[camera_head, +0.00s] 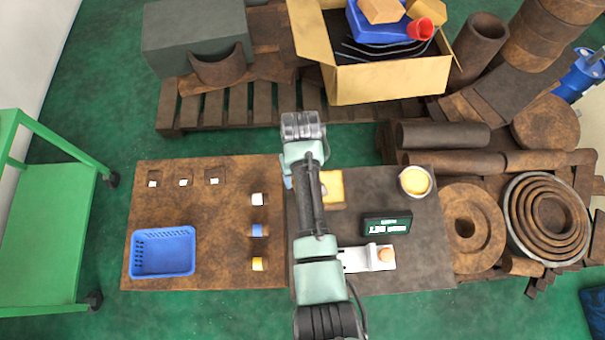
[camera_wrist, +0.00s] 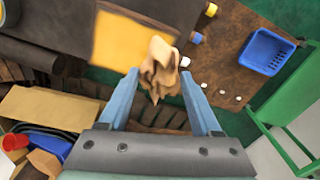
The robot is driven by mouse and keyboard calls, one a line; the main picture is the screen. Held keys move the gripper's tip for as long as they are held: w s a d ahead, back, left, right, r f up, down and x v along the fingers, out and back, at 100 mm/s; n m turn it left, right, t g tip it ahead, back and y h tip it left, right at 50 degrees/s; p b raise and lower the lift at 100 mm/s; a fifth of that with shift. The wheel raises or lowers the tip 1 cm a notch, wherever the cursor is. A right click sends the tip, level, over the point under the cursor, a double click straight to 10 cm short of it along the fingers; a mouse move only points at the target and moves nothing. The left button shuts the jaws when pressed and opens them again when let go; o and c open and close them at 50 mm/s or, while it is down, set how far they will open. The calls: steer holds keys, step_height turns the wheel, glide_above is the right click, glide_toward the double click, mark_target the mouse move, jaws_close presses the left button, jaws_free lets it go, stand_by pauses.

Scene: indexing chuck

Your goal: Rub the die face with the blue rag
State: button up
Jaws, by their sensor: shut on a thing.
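My gripper (camera_wrist: 159,75) is shut on a crumpled tan-brown cloth (camera_wrist: 160,66), which hangs between its blue fingertips in the wrist view. No blue rag shows; the held cloth looks tan. A yellow plate (camera_wrist: 122,43) with a darker border lies just beyond the fingertips, up and left of the cloth. I cannot tell whether the cloth touches it. In the head view the yellow plate (camera_head: 332,183) lies on the dark right half of the table, partly hidden by my arm. It may be the die face. My gripper is mostly hidden there behind my arm.
On the table stand a blue basket (camera_head: 163,251), small white, blue and yellow pieces, a dark display box (camera_head: 387,224), a white device with an orange knob (camera_head: 369,258) and a round cup (camera_head: 415,181). An open cardboard box (camera_head: 385,84) stands behind; a green cart (camera_head: 48,225) is left.

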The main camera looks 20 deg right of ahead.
steer(key=shift+r+p, duration=1.8)
steer(key=shift+r, duration=0.45)
